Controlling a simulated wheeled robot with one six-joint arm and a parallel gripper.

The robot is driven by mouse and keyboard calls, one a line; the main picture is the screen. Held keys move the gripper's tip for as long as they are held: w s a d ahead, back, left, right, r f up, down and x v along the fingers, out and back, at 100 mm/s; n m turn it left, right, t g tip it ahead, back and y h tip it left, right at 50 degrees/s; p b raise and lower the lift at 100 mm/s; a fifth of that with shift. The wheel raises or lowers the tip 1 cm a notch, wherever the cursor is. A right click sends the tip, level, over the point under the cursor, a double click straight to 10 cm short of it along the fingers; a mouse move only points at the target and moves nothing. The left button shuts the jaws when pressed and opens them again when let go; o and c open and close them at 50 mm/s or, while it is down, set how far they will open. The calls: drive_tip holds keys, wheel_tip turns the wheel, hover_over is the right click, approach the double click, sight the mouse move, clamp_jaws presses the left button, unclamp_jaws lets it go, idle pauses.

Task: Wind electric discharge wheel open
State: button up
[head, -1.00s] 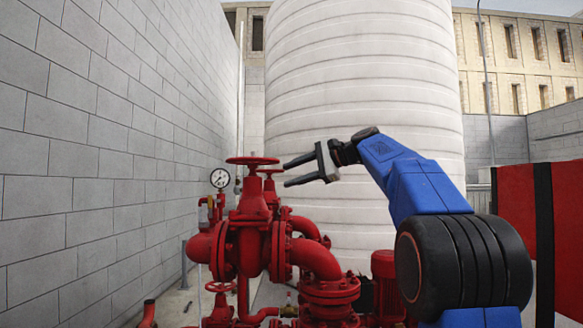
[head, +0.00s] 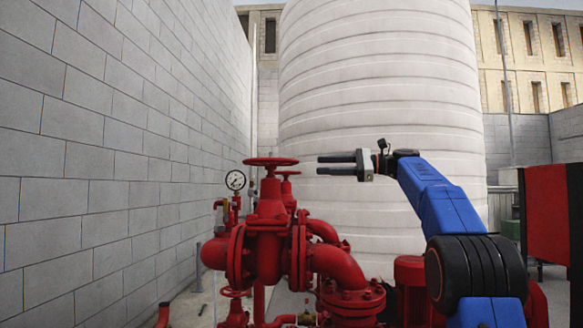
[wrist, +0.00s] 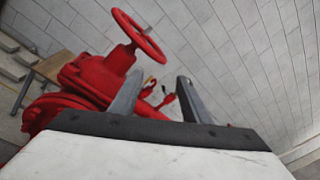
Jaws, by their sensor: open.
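A red handwheel (head: 270,161) lies flat on top of the large red valve (head: 268,225), left of centre in the head view. A second, smaller red wheel (head: 287,173) shows partly behind it. My gripper (head: 318,164) is to the right of the front wheel, at about its height in the picture, with its fingers pointing left. The fingers are apart and empty, and a gap separates them from the wheel. In the wrist view a red handwheel (wrist: 139,36) shows beyond and to the left of my open fingers (wrist: 155,90). Which of the two wheels this is, I cannot tell.
A pressure gauge (head: 235,180) stands left of the valve. A grey block wall (head: 110,150) runs along the left. A large white tank (head: 385,90) stands behind. Red pipework (head: 338,265) sits below my gripper, and a red panel (head: 548,215) is at the right.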

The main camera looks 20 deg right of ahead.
sight(290, 165)
drive_tip(key=x, duration=1.2)
drive_tip(key=shift+a, duration=0.2)
drive_tip(key=shift+c, duration=0.3)
clamp_jaws()
